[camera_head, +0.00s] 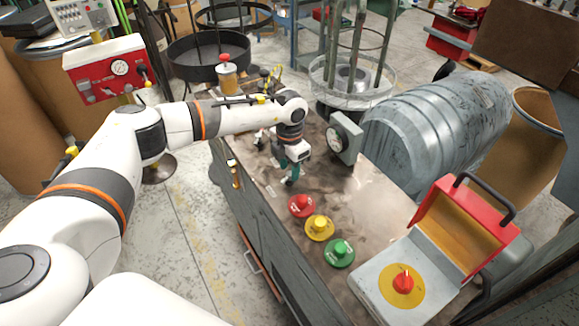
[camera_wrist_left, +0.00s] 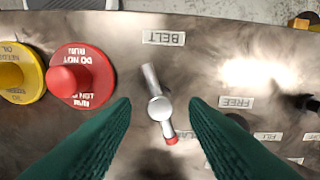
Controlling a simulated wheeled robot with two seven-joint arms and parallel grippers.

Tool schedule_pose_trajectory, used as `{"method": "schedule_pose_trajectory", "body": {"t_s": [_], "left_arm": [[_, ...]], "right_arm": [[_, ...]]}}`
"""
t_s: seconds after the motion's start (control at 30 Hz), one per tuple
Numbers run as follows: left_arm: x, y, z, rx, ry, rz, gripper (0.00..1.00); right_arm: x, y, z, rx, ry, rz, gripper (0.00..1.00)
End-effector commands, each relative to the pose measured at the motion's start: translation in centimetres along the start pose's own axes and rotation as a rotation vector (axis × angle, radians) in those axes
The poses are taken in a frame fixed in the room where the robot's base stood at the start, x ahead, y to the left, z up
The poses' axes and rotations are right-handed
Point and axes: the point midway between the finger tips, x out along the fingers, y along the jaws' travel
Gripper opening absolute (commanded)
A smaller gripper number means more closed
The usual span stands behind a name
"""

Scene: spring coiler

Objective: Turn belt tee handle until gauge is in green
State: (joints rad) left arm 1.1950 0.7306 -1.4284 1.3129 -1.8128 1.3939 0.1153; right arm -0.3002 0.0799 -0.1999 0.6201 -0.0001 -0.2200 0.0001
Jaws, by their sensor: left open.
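The belt tee handle (camera_wrist_left: 156,105) is a metal bar with a round hub and a red tip, below the BELT label (camera_wrist_left: 163,38) in the left wrist view. It lies slightly slanted. My left gripper (camera_wrist_left: 159,103) is open, its green fingers on either side of the handle with gaps showing. In the head view my left gripper (camera_head: 290,172) hangs over the panel top and I cannot make out the handle there. A round gauge (camera_head: 344,138) stands at the panel's back edge; its needle and zones are too small to read. My right gripper is not in view.
Red (camera_head: 302,205), yellow (camera_head: 319,228) and green (camera_head: 339,252) buttons sit nearer on the panel. A grey box with a red knob (camera_head: 403,282) and raised red lid (camera_head: 470,225) is at right. A big grey cylinder (camera_head: 435,125) lies behind. A FREE label (camera_wrist_left: 236,102) is beside the handle.

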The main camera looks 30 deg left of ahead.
Motion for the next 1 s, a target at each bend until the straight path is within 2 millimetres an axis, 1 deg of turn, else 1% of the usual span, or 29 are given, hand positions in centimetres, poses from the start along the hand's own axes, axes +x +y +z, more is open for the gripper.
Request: {"method": "schedule_pose_trajectory", "body": {"t_s": [0.03,0.13,0.43,0.47,0.6,0.7,0.87,1.0], "left_arm": [[0.51,0.02,0.03,0.000,-0.002,0.000,0.41],[1.10,0.00,0.02,-0.001,-0.001,0.000,0.41],[1.34,0.01,-0.01,0.000,0.001,0.000,0.41],[1.34,0.01,-0.01,0.000,0.001,0.000,0.38],[1.32,0.01,-0.01,0.000,0.000,0.000,0.15],[1.31,0.01,-0.01,0.000,0.000,0.000,0.00],[1.31,0.02,0.00,-0.036,0.000,0.000,0.00],[1.33,0.07,-0.01,-0.190,0.000,0.002,0.00]], "right_arm": [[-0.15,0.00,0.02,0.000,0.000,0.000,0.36],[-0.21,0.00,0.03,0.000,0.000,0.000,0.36],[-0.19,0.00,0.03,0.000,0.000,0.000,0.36],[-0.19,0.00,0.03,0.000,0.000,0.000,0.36],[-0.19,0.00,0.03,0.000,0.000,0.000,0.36],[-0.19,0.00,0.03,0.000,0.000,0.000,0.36],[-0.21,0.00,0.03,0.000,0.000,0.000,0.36],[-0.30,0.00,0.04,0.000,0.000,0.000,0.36]]}}
